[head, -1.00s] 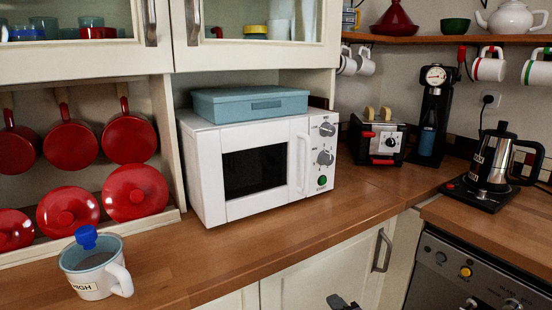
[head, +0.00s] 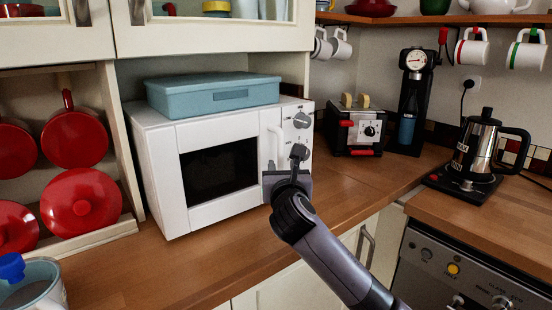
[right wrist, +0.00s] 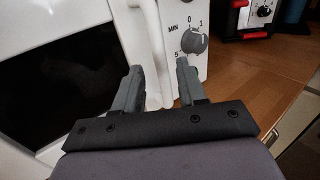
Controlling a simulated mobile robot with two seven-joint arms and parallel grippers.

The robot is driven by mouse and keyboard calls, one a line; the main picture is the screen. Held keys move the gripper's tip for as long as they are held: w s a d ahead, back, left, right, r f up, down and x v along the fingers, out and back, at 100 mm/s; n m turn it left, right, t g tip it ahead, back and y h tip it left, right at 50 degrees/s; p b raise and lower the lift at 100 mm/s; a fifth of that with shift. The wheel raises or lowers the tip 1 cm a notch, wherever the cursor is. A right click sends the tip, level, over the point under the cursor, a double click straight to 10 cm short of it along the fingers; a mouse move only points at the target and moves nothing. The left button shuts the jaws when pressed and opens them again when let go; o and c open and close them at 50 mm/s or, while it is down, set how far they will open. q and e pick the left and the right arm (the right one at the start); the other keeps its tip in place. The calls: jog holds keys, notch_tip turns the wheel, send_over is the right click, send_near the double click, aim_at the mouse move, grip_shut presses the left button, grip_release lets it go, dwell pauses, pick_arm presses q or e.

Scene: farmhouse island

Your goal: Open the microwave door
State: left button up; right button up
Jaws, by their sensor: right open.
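The white microwave (head: 160,150) stands on the wooden counter, its door (head: 225,128) shut. Its dark window (head: 215,172) faces forward. The upright white handle (head: 274,142) is at the door's right side, its lower part hidden by my right gripper in the head view. My right gripper (head: 288,165) is open in front of the handle's lower part. In the right wrist view the handle (right wrist: 152,45) runs down between the two open fingers (right wrist: 158,82), and a grey dial (right wrist: 194,40) lies beyond the right finger. I cannot tell whether the fingers touch the handle. My left gripper is not in view.
A blue box (head: 212,93) lies on top of the microwave. A toaster (head: 356,128) and a coffee grinder (head: 411,105) stand to its right. The counter (head: 170,262) before the microwave is clear.

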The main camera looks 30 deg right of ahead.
aim_at(281, 161)
jog(key=shift+x, duration=2.9)
grip_shut()
